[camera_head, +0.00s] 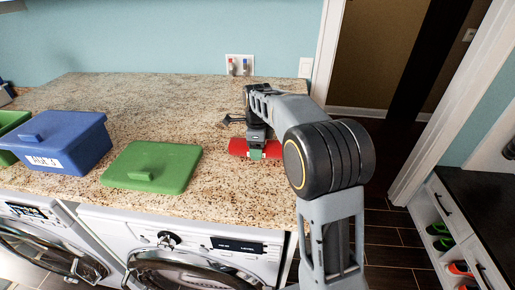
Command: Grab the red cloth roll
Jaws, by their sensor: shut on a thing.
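The red cloth roll (238,147) lies on the speckled granite counter, near its right end and close to the front edge. A green band shows around its middle. My gripper (257,150) reaches down over the roll from above and is shut on it at about the band. The arm hides part of the roll's right side. The roll looks to be at counter level; I cannot tell whether it touches the counter.
A green lid (152,167) lies left of the roll. A blue lidded bin (58,143) and a green bin (10,128) stand further left. Washing machines (190,250) are under the counter. The counter's back is mostly clear. A shelf with shoes (455,235) stands at right.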

